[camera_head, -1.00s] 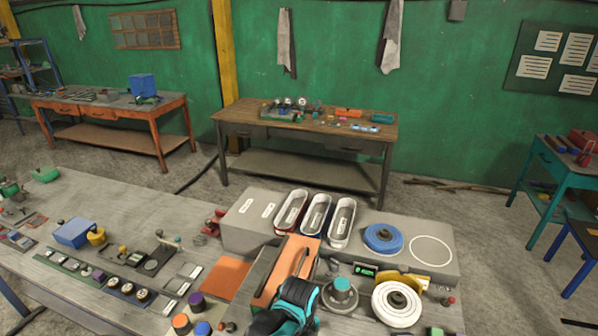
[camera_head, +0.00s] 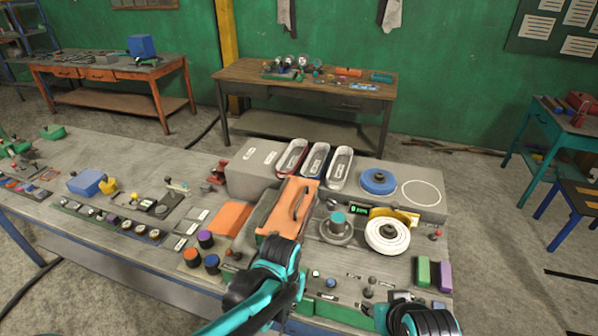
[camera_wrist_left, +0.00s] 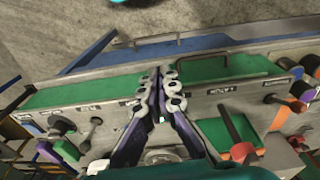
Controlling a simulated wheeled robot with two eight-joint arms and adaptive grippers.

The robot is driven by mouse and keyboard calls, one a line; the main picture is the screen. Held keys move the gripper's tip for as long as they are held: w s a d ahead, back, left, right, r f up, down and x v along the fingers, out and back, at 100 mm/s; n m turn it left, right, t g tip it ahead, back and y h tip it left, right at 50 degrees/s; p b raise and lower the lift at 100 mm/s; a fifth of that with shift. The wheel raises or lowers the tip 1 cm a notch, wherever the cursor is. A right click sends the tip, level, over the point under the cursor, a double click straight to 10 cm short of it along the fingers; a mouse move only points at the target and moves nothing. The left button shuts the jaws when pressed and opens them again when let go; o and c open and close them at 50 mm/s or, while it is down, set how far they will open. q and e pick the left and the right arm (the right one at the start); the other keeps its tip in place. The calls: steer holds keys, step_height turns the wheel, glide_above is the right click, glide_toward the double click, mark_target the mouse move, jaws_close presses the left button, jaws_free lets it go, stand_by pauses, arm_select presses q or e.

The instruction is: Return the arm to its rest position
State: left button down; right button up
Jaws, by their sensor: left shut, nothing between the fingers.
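My left arm (camera_head: 268,278) comes in from the bottom left in the head view and bends over the front edge of the workbench. Its fingertips are hard to make out there. In the left wrist view my left gripper (camera_wrist_left: 161,82) is shut with its fingertips together and nothing between them. It is in front of a panel with green strips (camera_wrist_left: 232,68), knobs and levers. Another teal and black part of mine shows at the bottom right of the head view, but no right gripper fingers can be seen.
An orange cover with a handle (camera_head: 290,207) lies just beyond my left arm. A white wheel (camera_head: 387,236), a blue disc (camera_head: 378,181) and oblong trays (camera_head: 341,166) stand on the workbench (camera_head: 120,220). Green and purple blocks (camera_head: 433,273) are at the right.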

arm_select(q)
steer(key=s+a+f+n+t+b, duration=0.1)
steer(key=s+a+f+t+b, duration=0.1)
steer(key=a+b, duration=0.5)
steer(key=s+a+f+n+t+b, duration=0.2)
steer(key=s+a+f+t+b, duration=0.1)
steer(key=a+b, duration=0.4)
steer(key=shift+s+a+t, duration=0.45)
steer(key=shift+a+t, duration=0.1)
steer(key=shift+t, duration=0.05)
